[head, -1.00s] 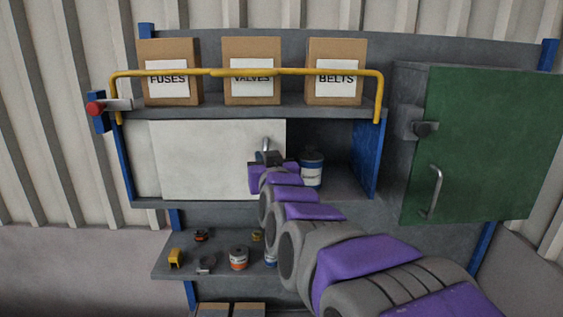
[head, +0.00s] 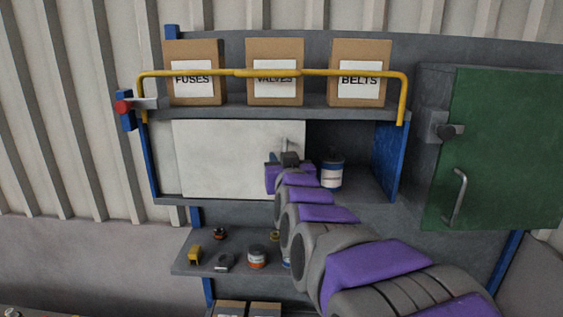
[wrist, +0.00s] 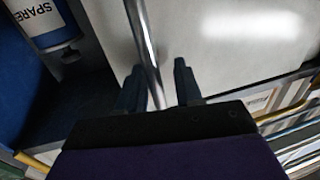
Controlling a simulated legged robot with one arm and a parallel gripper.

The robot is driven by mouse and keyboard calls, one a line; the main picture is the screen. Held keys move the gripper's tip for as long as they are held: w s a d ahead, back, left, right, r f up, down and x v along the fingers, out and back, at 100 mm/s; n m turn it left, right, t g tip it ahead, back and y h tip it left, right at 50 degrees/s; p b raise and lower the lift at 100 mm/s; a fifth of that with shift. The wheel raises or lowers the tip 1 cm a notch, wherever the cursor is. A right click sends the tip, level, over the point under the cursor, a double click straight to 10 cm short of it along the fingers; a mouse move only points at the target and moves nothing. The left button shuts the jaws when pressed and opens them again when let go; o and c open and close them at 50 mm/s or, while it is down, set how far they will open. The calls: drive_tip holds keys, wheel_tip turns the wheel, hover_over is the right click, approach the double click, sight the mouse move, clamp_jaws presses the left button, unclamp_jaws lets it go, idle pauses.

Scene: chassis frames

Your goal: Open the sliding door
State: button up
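The sliding door (head: 235,155) is a pale flat panel in the middle cabinet. It covers the left and middle of the front, and the right part stands open. Its upright metal handle (head: 286,144) is near its right edge; the handle also shows in the wrist view (wrist: 145,45). My gripper (head: 289,165) is at the handle. In the wrist view my gripper (wrist: 160,90) has its two dark fingers apart, one on each side of the bar, with a gap beside the right finger. My gripper hides the handle's lower part in the head view.
A labelled can (head: 331,174) stands in the open part, just right of my gripper. A yellow rail (head: 320,73) runs above, before several boxes. A green door (head: 505,150) is at right. Small items sit on the lower shelf (head: 225,267).

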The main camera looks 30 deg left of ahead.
drive_tip(key=shift+s+d, duration=0.3)
drive_tip(key=shift+d, duration=0.1)
drive_tip(key=b+v, duration=0.3)
drive_tip(key=v, duration=1.3)
drive_tip(key=shift+s, duration=0.15)
